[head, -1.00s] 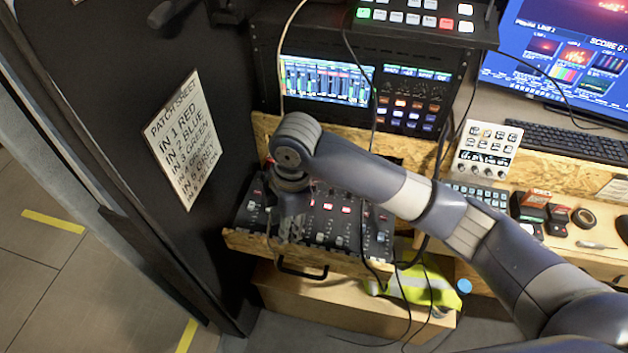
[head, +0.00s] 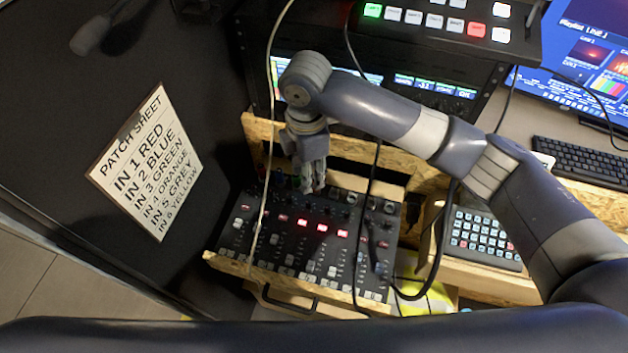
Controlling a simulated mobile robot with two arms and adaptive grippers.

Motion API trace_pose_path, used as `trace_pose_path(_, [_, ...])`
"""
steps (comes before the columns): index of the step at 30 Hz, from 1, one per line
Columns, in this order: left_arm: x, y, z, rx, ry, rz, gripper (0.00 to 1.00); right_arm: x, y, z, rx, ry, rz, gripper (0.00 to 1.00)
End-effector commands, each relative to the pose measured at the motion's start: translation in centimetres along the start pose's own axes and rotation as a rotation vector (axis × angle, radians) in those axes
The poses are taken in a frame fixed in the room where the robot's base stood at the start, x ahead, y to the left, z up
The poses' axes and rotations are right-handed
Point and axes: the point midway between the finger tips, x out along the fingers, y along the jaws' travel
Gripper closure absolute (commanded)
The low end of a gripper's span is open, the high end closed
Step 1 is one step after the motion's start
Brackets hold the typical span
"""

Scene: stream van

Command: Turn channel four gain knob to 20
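The black audio mixer (head: 285,243) sits in a pulled-out wooden drawer, with several faders, lit red buttons and rows of small knobs along its far side. My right gripper (head: 313,188) points down over the far middle of the mixer, at the knob rows. Its fingers look close together, but I cannot tell whether they are shut or touching a knob. The gripper hides part of the knob rows. The channel four gain knob and its setting cannot be made out. My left gripper is not in view.
Black cables (head: 372,200) and a pale cable (head: 268,130) hang across the mixer. A rack unit with screens and a button panel (head: 430,22) stands behind. A patch sheet (head: 147,165) is on the left wall. A keypad (head: 482,240) lies to the right.

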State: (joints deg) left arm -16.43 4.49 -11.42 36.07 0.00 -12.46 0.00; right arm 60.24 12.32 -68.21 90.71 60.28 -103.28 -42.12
Motion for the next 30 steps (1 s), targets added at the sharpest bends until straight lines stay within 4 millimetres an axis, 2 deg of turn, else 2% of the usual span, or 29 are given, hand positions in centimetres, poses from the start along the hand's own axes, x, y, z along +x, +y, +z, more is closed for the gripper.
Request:
trace_pose_path(5, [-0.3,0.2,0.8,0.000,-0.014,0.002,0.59,1.8,-0.1,0.0,0.001,0.000,-0.004,0.66])
trace_pose_path(14, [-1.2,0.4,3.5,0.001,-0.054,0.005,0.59,7.4,-0.2,0.0,0.001,-0.001,-0.005,0.66])
trace_pose_path(17, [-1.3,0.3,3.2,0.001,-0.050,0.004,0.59,8.9,-0.1,0.0,0.000,-0.001,-0.003,0.66])
trace_pose_path(21, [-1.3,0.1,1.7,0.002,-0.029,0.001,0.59,10.2,-0.1,-0.1,0.000,0.000,-0.001,0.66])
trace_pose_path(25, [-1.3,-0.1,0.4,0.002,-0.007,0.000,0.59,10.7,-0.1,0.0,-0.001,0.000,0.000,0.66])
trace_pose_path(30, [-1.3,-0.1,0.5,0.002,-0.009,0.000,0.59,10.8,-0.1,0.0,-0.001,0.000,0.000,0.66])
